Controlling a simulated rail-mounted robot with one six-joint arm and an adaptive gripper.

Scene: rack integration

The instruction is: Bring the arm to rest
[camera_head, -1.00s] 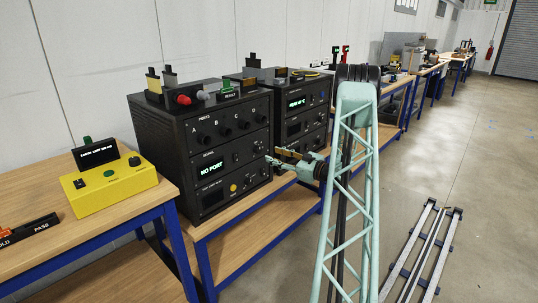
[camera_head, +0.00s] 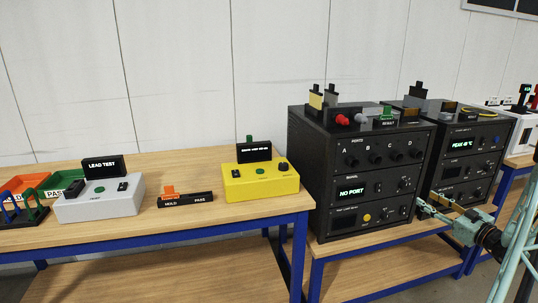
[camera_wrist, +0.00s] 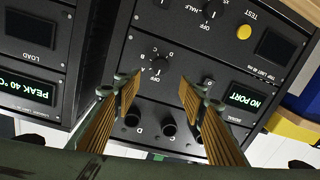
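My gripper (camera_head: 428,208) is in front of the lower right part of the near black rack unit (camera_head: 335,220), at the right of the head view. In the wrist view my gripper (camera_wrist: 159,88) is open, with its two fingers apart and nothing between them. Beyond the fingertips is the rack's front panel, with a rotary selector knob (camera_wrist: 155,67) marked OFF, B, C and D. The fingers look clear of the knob, but I cannot tell the exact gap. The rack's display (camera_head: 351,191) reads NO PORT. My teal arm shows at the right edge.
A second black rack unit (camera_head: 470,145) stands close on the right, reading PEAK 40 °C.

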